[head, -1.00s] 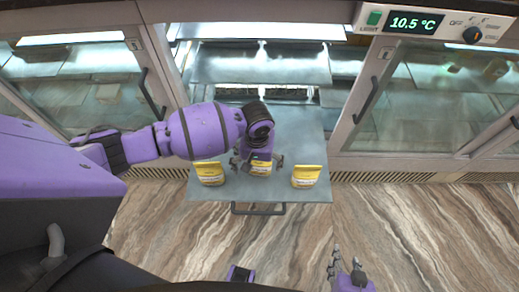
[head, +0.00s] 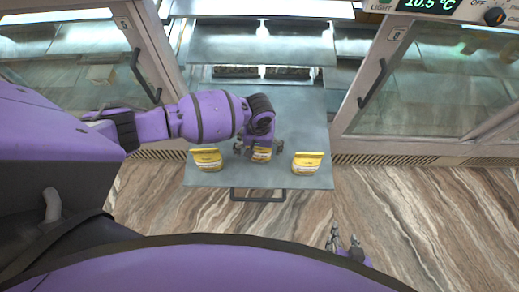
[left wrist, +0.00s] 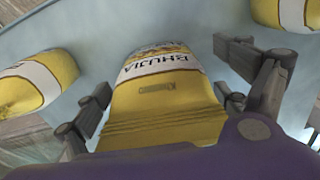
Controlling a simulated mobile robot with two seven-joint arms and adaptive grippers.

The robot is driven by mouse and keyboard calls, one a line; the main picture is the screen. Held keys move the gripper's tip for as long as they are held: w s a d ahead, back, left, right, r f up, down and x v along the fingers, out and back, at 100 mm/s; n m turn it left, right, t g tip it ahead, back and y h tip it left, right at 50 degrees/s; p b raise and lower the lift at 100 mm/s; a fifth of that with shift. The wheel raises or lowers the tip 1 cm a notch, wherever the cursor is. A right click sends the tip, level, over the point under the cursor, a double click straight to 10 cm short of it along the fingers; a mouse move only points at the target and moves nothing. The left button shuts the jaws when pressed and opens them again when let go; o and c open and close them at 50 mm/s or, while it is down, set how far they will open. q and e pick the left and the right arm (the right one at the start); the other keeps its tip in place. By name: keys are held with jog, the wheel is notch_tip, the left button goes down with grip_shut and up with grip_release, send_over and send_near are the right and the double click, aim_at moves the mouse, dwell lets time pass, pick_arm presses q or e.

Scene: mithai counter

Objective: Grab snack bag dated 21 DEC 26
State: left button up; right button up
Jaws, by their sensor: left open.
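Three yellow snack bags stand in a row on the grey pulled-out tray (head: 305,120): a left bag (head: 208,160), a middle bag (head: 262,154) and a right bag (head: 307,162). My left gripper (head: 259,147) is at the middle bag, with its fingers open on either side. In the left wrist view, the middle bag (left wrist: 165,102) reads BHUJIA, upside down, between the open fingers of my left gripper (left wrist: 165,105). A small print below that word is too blurred to read. My right gripper (head: 344,241) is open and empty, low over the floor.
The tray has a dark handle (head: 258,196) at its front edge. Glass-doored cabinets (head: 440,80) stand on both sides. The striped floor (head: 420,205) in front is clear. In the left wrist view, a neighbouring bag (left wrist: 38,82) is close on the left and another (left wrist: 285,12) is at upper right.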

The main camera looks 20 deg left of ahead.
pick_arm(q)
jog(key=c, duration=1.3)
